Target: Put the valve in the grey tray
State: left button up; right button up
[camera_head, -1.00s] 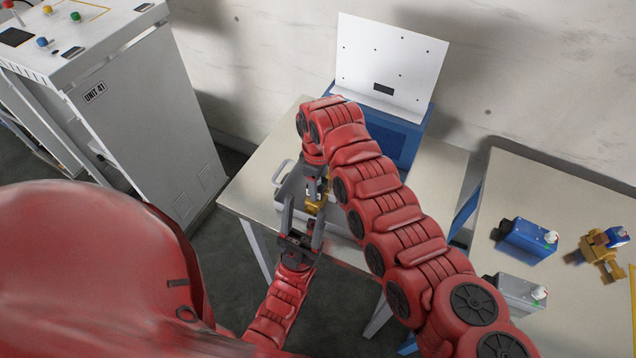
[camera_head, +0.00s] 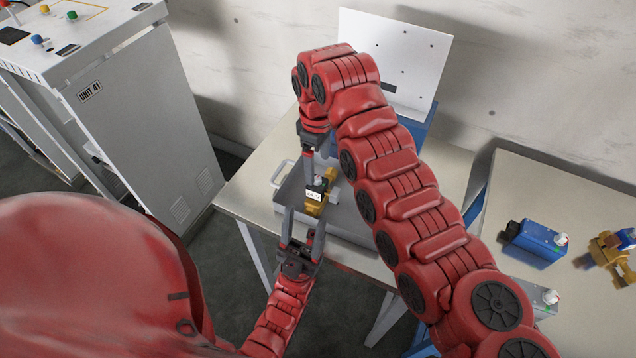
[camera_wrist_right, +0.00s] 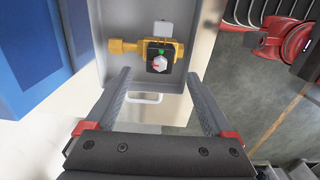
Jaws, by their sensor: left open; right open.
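The valve (camera_head: 317,203) is yellow with a dark body, a white tag and a red-and-white knob. It lies inside the grey tray (camera_head: 347,220) on the table. The right wrist view shows the valve (camera_wrist_right: 153,48) clear of the fingers, on the floor of the tray (camera_wrist_right: 122,18). My right gripper (camera_head: 320,155) is above the valve, open and empty; it also shows in the wrist view (camera_wrist_right: 160,78). My left gripper (camera_head: 304,216) is open at the tray's near side, close to the valve in the head view. Whether it touches the valve I cannot tell.
A blue stand with a white perforated panel (camera_head: 420,60) is behind the tray. A side table at right holds a blue box (camera_head: 536,241), a grey box (camera_head: 540,296) and another yellow valve (camera_head: 610,255). A grey cabinet (camera_head: 150,130) stands left of the table.

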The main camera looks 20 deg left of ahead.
jog(key=shift+r+b, duration=0.4)
jog(key=shift+r, duration=1.4)
jog(key=shift+f, duration=0.1)
